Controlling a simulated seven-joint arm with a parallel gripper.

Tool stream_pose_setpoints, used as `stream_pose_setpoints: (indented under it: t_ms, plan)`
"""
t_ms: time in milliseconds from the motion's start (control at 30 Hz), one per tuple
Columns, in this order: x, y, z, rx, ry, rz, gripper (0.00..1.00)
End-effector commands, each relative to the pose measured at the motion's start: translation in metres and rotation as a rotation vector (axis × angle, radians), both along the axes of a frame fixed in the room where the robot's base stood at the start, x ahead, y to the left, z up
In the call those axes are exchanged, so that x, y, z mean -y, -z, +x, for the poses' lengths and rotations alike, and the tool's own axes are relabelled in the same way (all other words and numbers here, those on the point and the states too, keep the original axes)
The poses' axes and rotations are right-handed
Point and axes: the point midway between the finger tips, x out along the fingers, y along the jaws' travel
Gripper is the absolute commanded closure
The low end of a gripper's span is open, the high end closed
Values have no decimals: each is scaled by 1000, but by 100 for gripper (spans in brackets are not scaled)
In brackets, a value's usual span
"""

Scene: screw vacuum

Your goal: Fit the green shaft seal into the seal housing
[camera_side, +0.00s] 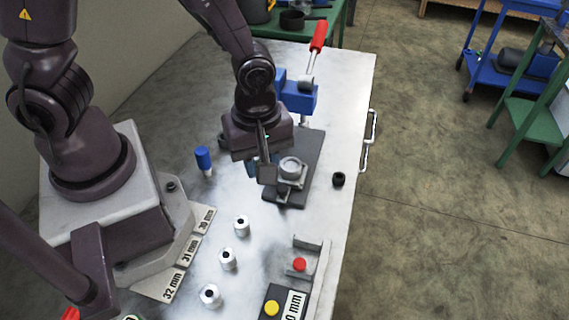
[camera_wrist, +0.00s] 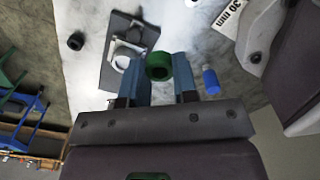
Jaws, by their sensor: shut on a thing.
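The green shaft seal (camera_wrist: 158,60) is a dark green ring between the fingertips of my gripper (camera_wrist: 160,72) in the wrist view. My gripper is shut on it. In the side view my gripper (camera_side: 265,172) hangs just left of the seal housing, and the seal cannot be made out there. The seal housing (camera_side: 291,170) is a light grey ring-shaped block on a dark plate (camera_side: 307,150). In the wrist view the housing (camera_wrist: 122,62) lies left of the seal, partly hidden by the left finger. The seal appears apart from the housing.
A blue clamp-like device (camera_side: 297,97) with a red handle stands behind. A blue-capped bottle (camera_side: 203,159) stands left, a black cap (camera_side: 338,179) right. Several white metal cylinders (camera_side: 228,259) and size labels (camera_side: 187,251) are in front, near a red button (camera_side: 299,264).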

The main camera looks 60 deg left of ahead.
Motion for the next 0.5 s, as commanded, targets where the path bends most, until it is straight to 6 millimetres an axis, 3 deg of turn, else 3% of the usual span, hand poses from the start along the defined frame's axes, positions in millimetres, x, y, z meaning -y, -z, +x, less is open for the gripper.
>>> stream_pose_setpoints:
  t_ms: [67, 300, 400, 500]
  plan:
    - [-12, 3, 4, -8, -46, 5, 95]
    - [-48, 11, 64, -4, -103, 5, 95]
    - [-53, 10, 83, 3, -56, 0, 95]
    - [-51, 6, 89, 6, 0, -3, 95]
